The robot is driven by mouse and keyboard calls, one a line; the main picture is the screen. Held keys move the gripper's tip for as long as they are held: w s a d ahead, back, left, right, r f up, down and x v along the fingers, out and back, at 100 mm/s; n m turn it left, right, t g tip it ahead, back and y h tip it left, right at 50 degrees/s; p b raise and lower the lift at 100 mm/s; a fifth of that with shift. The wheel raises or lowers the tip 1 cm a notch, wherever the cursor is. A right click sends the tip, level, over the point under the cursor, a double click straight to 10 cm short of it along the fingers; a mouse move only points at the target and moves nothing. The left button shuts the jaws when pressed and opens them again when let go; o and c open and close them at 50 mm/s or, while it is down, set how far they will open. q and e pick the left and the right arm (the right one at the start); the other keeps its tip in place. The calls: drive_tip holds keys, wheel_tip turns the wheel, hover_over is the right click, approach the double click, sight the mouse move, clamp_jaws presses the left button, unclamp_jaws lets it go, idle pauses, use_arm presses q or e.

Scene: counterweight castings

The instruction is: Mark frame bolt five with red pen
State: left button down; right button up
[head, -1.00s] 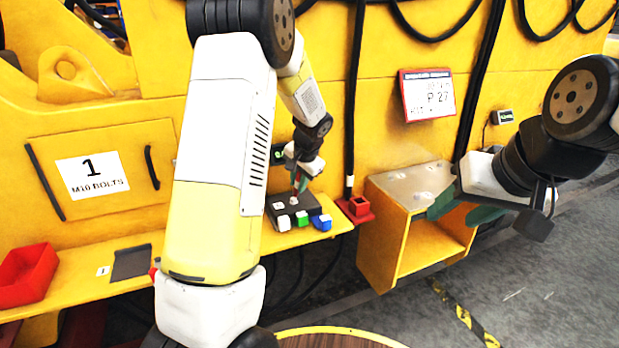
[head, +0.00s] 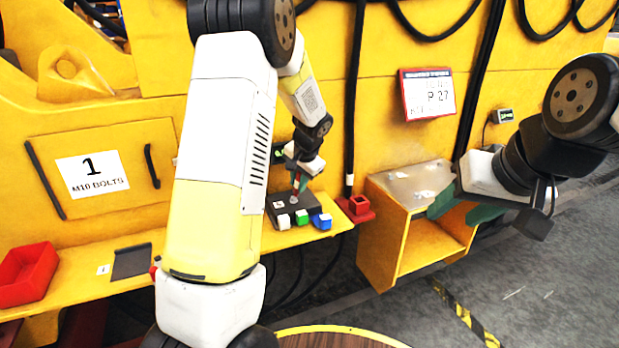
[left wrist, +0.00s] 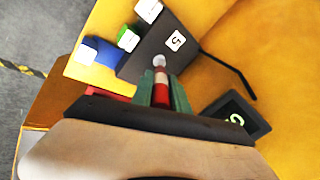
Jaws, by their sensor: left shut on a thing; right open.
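My left gripper (head: 299,172) is shut on a red pen (head: 297,184), which points down at the dark plate (head: 283,218) on the yellow ledge. In the left wrist view the red pen (left wrist: 161,91) sits between the green fingers (left wrist: 162,97). Its tip is at a silver bolt head (left wrist: 159,60) on the dark plate (left wrist: 150,42), next to a label reading 5 (left wrist: 175,40). I cannot tell whether the tip touches the bolt, or see any mark. My right gripper (head: 465,208) is open and empty in front of the yellow box.
A red holder (head: 357,210) stands to the right, beside a black cable. An open yellow box (head: 385,238) is further right. A red bin (head: 27,274) sits far left.

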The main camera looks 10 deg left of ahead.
use_arm(q)
drive_tip(key=shift+s+a+f, duration=0.1)
drive_tip(key=shift+s+a, duration=0.25)
drive_tip(key=shift+a, duration=0.1)
idle(1.6)
drive_tip(key=shift+w+r, duration=0.1)
drive_tip(key=shift+r, duration=3)
drive_tip(key=shift+d, duration=0.1)
